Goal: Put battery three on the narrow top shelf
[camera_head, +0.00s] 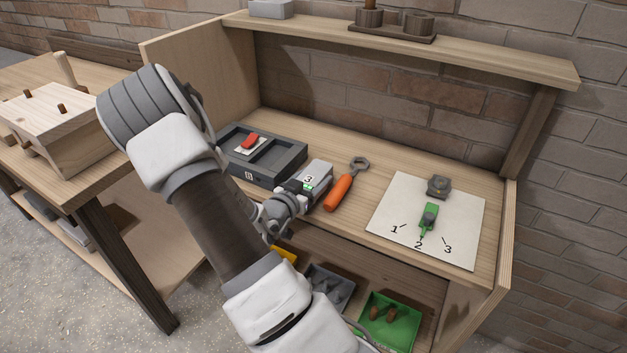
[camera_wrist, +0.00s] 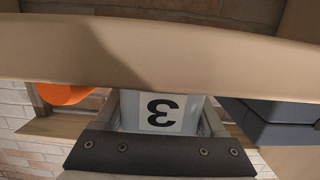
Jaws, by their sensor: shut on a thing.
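Battery three (camera_head: 318,174) is a grey-white block with a black "3" on a white label, at the bench's front edge between the dark tray and the orange wrench. My gripper (camera_head: 300,188) is shut on it. In the wrist view battery three (camera_wrist: 160,112) sits between the fingers of my gripper (camera_wrist: 165,118), its "3" upside down. I cannot tell whether its underside touches the bench. The narrow top shelf (camera_head: 480,62) runs above the bench along the brick wall, higher than the battery.
A grey box (camera_head: 270,8) and a dark wooden holder (camera_head: 392,36) stand on the top shelf; its right part is bare. The dark tray (camera_head: 262,175), orange-handled wrench (camera_head: 340,190) and numbered board (camera_head: 440,205) with a green pointer lie on the bench. Bins sit below.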

